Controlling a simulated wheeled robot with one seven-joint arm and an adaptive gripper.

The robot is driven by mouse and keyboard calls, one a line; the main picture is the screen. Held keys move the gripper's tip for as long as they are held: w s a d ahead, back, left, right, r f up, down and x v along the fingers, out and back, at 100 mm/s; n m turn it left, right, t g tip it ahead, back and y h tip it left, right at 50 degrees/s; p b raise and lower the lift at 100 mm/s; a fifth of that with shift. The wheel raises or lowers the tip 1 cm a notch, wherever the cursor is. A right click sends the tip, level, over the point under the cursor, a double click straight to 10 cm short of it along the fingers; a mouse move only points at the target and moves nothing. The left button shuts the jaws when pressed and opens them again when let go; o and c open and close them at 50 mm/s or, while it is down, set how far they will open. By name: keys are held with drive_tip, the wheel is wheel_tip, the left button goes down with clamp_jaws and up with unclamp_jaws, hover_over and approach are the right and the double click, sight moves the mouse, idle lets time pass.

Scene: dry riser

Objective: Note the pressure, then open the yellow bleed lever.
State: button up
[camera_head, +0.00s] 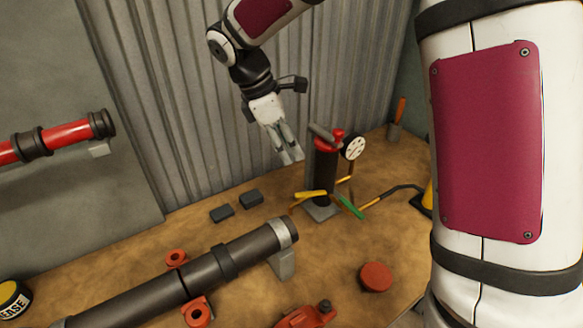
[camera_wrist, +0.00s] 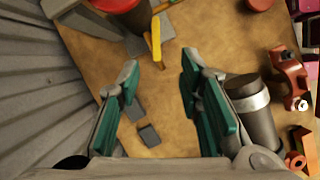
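A dark upright riser (camera_head: 324,172) with a red top stands on a grey base plate. A white-faced pressure gauge (camera_head: 355,148) sits at its right; its reading is too small to make out. The yellow lever (camera_head: 311,194) sticks out low on the riser's left side, and a green lever (camera_head: 350,207) sits low on its right. My gripper (camera_head: 291,157) is above and left of the riser, pointing down. In the wrist view my gripper (camera_wrist: 160,68) is open and empty. The yellow lever (camera_wrist: 156,38) lies beyond the fingertips there, apart from them.
A dark horizontal pipe (camera_head: 170,282) lies at the front left. Two small dark blocks (camera_head: 222,212) lie left of the riser. A red round cap (camera_head: 376,277) sits in front. A corrugated wall (camera_head: 190,90) stands close behind my gripper. An orange-handled tool (camera_head: 398,118) stands behind right.

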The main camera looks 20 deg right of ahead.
sight(311, 193)
drive_tip(key=shift+n, duration=0.4)
drive_tip(key=x, duration=1)
drive_tip(key=w+p+x, duration=0.1)
drive_tip(key=x, duration=0.4)
drive_tip(key=shift+a+f, duration=0.1)
drive_tip(key=shift+a, duration=0.25)
clamp_jaws()
